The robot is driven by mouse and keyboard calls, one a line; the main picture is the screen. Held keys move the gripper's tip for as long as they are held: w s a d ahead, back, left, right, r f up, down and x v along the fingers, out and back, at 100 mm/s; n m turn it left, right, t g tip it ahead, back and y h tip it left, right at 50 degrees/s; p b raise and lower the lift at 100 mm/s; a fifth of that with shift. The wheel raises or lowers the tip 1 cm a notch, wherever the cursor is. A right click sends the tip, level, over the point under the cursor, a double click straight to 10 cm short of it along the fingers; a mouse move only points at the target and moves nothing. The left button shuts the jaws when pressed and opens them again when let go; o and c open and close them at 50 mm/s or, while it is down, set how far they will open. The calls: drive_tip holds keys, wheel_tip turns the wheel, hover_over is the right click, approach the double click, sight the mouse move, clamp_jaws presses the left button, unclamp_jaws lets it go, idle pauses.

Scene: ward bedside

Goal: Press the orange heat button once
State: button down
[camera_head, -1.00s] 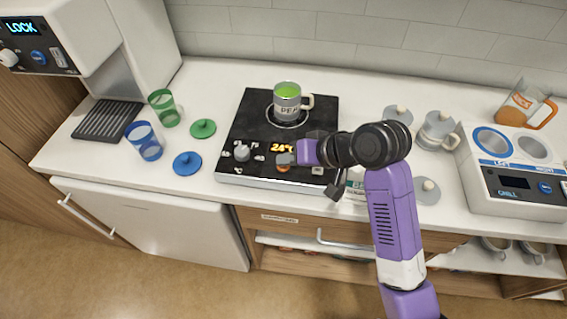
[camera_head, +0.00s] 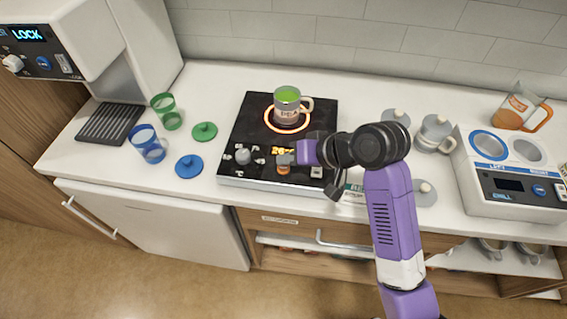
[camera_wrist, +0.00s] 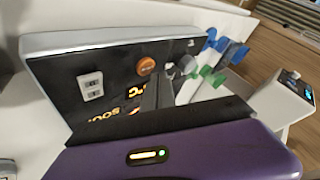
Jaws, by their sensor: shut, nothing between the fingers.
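The orange heat button (camera_head: 283,170) is on the front panel of the black hot plate (camera_head: 247,128). It shows as a round orange knob (camera_wrist: 146,66) in the wrist view, just beyond my fingertips. My gripper (camera_head: 284,159) is shut and empty, with its tips right at the button; I cannot tell whether they touch it. A grey mug (camera_head: 287,112) with green contents stands on the plate's ring (camera_head: 287,130), which glows orange. The plate's orange display (camera_head: 281,150) is lit, partly hidden by my gripper; it seems to read about 26.
A grey knob (camera_head: 243,155) and a pale switch (camera_head: 316,172) flank the button. Left are green (camera_head: 167,112) and blue (camera_head: 147,144) cups with lids. Right are grey lids, a grey mug (camera_head: 434,133) and a chill unit (camera_head: 517,187).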

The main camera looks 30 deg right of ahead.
sight(287, 170)
idle(0.3)
wheel_tip(287, 170, up, 5)
drive_tip(key=p, duration=0.5)
drive_tip(key=shift+r, duration=0.1)
idle(0.8)
